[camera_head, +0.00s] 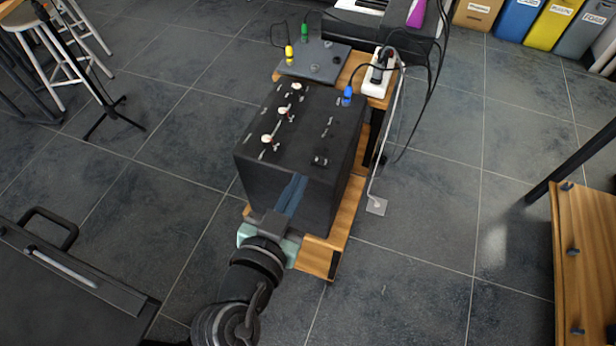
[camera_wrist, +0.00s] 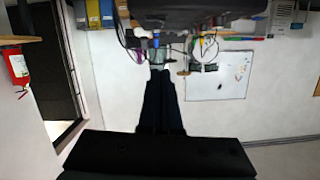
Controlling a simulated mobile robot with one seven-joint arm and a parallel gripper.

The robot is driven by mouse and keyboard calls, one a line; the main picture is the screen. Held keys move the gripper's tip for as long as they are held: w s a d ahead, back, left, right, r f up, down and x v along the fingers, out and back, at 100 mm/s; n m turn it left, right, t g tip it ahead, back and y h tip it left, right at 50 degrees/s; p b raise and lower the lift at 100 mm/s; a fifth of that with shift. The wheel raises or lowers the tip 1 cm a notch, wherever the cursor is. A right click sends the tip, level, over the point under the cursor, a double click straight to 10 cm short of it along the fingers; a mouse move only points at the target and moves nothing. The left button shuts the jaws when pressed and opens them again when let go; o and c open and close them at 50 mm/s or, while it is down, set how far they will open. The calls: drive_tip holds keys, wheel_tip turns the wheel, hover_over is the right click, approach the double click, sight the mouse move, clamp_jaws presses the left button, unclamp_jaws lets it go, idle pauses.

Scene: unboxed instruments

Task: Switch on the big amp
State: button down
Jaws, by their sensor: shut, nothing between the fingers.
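The big amp (camera_head: 315,192) is a black box on a wooden stand in the middle of the head view. Its top carries a row of pale knobs (camera_head: 283,111) and a small dark switch-like part (camera_head: 320,160) near the front right edge. A blue plug (camera_head: 347,96) stands at its back right corner. My gripper (camera_head: 297,180) is shut and empty, its fingers in front of the amp's front face, just below the top edge. I cannot tell whether they touch it. The fingers also show in the wrist view (camera_wrist: 160,73), with a dark body (camera_wrist: 195,12) above them.
Behind the amp are a grey pedal board (camera_head: 314,60) with yellow and green plugs and a white power strip (camera_head: 378,78) with loose cables. A black case (camera_head: 65,290) lies front left. A wooden table (camera_head: 588,260) stands at right.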

drive_tip(key=shift+w, duration=0.1)
hover_over(312, 171)
drive_tip(key=shift+s+d+f+p, duration=0.15)
drive_tip(key=shift+f+p, duration=0.1)
drive_tip(key=shift+f, duration=0.35)
drive_tip(key=shift+s+d+f+p, duration=0.1)
drive_tip(key=shift+f+p, duration=0.1)
drive_tip(key=shift+f, duration=0.35)
drive_tip(key=f, duration=0.2)
drive_tip(key=shift+w+a+f+b, duration=0.15)
drive_tip(key=shift+w+f+b, duration=0.05)
drive_tip(key=shift+f+b, duration=0.2)
drive_tip(key=shift+a+f, duration=0.1)
drive_tip(key=shift+f, duration=0.6)
